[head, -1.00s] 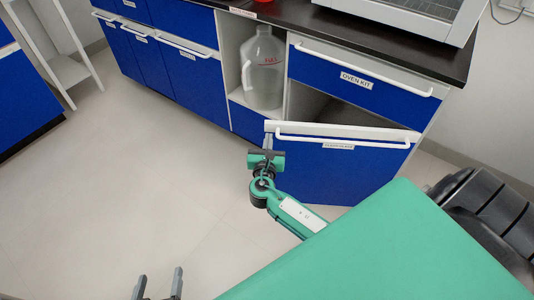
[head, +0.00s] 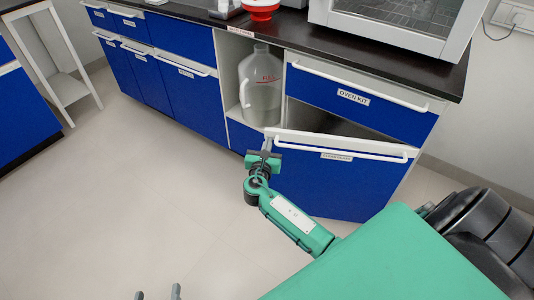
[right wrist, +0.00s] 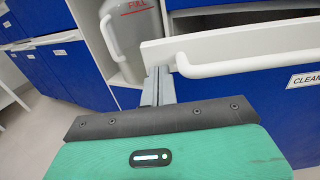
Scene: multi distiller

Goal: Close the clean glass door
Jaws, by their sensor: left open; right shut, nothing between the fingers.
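The clean glass door (head: 340,180) is a blue front with a white top edge and a white bar handle (head: 345,148), under the oven kit drawer. It stands partly open, its left end swung out from the cabinet, with a dark gap behind. It also shows in the right wrist view (right wrist: 250,95), its label partly cut off. My right gripper (head: 266,146) is shut and empty at the door's left end. In the right wrist view its fingers (right wrist: 158,78) overlap the white edge beside the handle's left end; I cannot tell whether they touch. My left gripper (head: 158,293) is open, low in the head view.
A clear jug (head: 260,88) stands in the open shelf left of the door. The oven kit drawer (head: 350,95) is above. The floor (head: 140,200) at left is clear.

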